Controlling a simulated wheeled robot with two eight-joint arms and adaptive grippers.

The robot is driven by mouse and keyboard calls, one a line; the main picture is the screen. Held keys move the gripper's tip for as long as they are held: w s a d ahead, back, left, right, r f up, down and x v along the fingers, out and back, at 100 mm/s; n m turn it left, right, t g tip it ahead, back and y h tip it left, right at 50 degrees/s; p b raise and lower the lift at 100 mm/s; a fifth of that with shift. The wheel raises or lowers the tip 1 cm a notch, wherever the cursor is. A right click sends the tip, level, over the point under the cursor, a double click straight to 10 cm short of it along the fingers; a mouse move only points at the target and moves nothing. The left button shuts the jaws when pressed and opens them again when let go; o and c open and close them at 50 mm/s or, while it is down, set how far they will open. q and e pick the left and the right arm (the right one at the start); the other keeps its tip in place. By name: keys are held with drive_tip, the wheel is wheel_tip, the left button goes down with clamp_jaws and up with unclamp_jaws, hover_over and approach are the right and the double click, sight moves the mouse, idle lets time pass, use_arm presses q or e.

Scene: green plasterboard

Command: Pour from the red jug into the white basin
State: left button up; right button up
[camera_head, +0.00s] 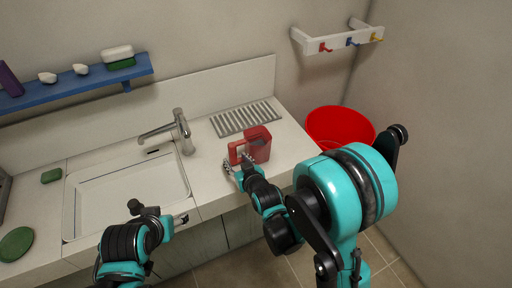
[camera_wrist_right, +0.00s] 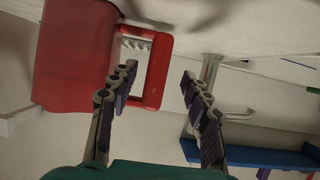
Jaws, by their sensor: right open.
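The red jug (camera_head: 258,144) stands upright on the white counter, right of the basin, its handle facing left. The white basin (camera_head: 132,192) is set into the counter beneath the tap; no liquid can be made out in it. My right gripper (camera_head: 236,168) is open at the jug's handle. In the right wrist view the jug (camera_wrist_right: 72,60) fills the upper left. The handle's outer bar lies between the open fingers of my right gripper (camera_wrist_right: 158,84), without clear contact. My left gripper (camera_head: 178,217) is over the basin's front right edge, its fingers too small to read.
A grey tap (camera_head: 180,131) rises behind the basin. A ribbed drainer (camera_head: 245,118) lies behind the jug. A red tub (camera_head: 340,124) stands right of the counter. A blue shelf (camera_head: 75,85) hangs at the left, and a green sponge (camera_head: 51,175) lies beside the basin.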

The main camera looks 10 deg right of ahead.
sight(234, 156)
drive_tip(key=x, duration=0.2)
drive_tip(key=b+x, duration=0.1)
drive_tip(key=x, duration=0.1)
drive_tip(key=shift+w+d+r, duration=0.1)
drive_tip(key=shift+d+r, duration=0.05)
drive_tip(key=shift+r, duration=0.1)
drive_tip(key=shift+w+f, duration=0.15)
drive_tip(key=shift+w, duration=0.25)
clamp_jaws()
wheel_tip(234, 156, up, 5)
drive_tip(key=shift+f+p, duration=0.15)
drive_tip(key=shift+p, duration=1)
drive_tip(key=r+p+v, duration=0.1)
drive_tip(key=p+v, duration=0.2)
drive_tip(key=v, duration=1)
drive_tip(key=shift+w+d+r+p, duration=0.2)
drive_tip(key=shift+w+d+p, duration=0.15)
drive_tip(key=shift+d, duration=0.05)
